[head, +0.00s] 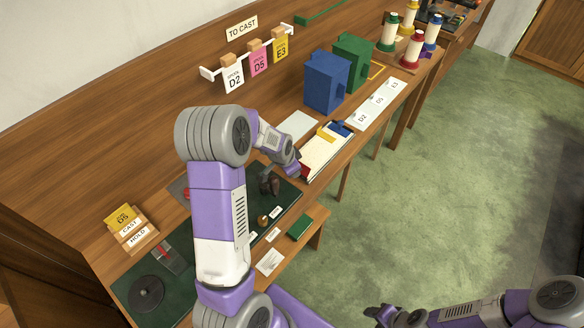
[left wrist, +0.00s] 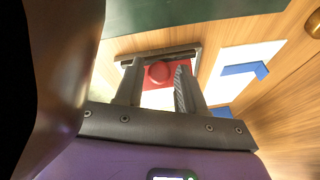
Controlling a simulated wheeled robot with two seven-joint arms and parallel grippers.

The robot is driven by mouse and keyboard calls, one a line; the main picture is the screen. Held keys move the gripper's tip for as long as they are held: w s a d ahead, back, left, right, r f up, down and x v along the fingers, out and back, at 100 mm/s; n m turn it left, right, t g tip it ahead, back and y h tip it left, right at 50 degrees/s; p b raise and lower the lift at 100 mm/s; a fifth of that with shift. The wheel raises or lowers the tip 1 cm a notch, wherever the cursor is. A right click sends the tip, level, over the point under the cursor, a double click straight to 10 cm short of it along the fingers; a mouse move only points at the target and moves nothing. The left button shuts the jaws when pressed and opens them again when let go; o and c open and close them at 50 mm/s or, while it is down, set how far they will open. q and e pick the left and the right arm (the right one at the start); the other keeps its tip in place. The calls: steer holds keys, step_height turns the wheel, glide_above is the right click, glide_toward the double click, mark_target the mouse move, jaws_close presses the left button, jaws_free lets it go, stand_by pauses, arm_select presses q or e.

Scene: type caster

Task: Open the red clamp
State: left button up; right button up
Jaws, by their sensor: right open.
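A red part with a round red knob (left wrist: 158,73) shows between the fingers of my left gripper (left wrist: 158,92) in the left wrist view. The fingers stand apart with the knob between or just beyond their tips; I see no clear contact. In the head view my left gripper (head: 270,184) is over the bench, beside a pale tray (head: 322,160) with a red edge. I cannot tell whether that red edge belongs to the clamp. My right gripper (head: 384,314) is open and empty, low over the green floor at the bottom.
A dark green mat (head: 284,200) lies on the bench with small parts. A blue box (head: 325,82) and a green box (head: 353,60) stand behind the tray. A grey device with a red lever (head: 166,255) stands near a black disc (head: 146,293). The floor at right is clear.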

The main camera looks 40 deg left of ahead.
arm_select(q)
steer(key=shift+o, duration=0.8)
steer(key=v, duration=0.7)
steer(key=shift+r+p, duration=0.3)
steer(key=shift+p, duration=0.15)
steer(key=shift+s, duration=0.1)
